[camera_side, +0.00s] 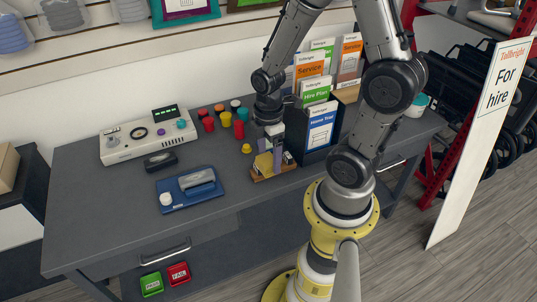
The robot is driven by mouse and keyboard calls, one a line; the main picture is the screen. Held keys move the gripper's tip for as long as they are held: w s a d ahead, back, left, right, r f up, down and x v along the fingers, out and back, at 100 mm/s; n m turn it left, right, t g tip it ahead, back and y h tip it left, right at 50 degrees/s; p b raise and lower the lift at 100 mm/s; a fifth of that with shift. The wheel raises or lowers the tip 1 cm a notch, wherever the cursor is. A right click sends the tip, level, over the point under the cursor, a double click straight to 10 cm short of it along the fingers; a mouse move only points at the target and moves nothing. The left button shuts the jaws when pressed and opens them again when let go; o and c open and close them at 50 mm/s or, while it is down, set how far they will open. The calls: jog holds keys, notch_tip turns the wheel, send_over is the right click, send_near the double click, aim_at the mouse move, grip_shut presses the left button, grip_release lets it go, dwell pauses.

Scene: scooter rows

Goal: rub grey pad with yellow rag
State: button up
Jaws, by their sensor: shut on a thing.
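My gripper (273,149) points down near the front edge of the bench, over a small wooden tray (259,178). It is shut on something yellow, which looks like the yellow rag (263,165). The fingers and nearby small items partly hide it, and I cannot tell whether it touches the tray. A grey, rounded block, seemingly the grey pad (197,178), lies on a blue board (208,193) to the left of my gripper, clearly apart from it. A white round knob or cap (166,199) sits on the same board.
A beige control box (147,136) and a black object (160,160) stand left. Several coloured cylinders (239,129) are behind. A black leaflet rack (318,148) stands close right of my gripper. The bench's left front (105,210) is bare.

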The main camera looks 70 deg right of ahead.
jog(key=w+a+r, duration=0.2)
jog(key=w, duration=2)
jog(key=shift+w+a+f, duration=0.4)
jog(key=shift+a+f, duration=0.2)
jog(key=shift+f, duration=1.15)
jog(key=shift+w+a+f, duration=0.45)
jog(key=shift+a+f, duration=0.15)
jog(key=shift+f, duration=1.15)
jog(key=shift+w+a+f, duration=0.4)
jog(key=shift+a+f, duration=0.2)
jog(key=shift+f, duration=1.15)
jog(key=shift+s+d+f, duration=0.2)
jog(key=shift+s+d, duration=0.3)
jog(key=shift+d, duration=0.05)
jog(key=shift+s+d, duration=2.05)
jog(key=shift+s, duration=0.2)
jog(key=shift+w+a, duration=2.6)
jog(key=shift+w, duration=0.15)
notch_tip(320, 180, up, 8)
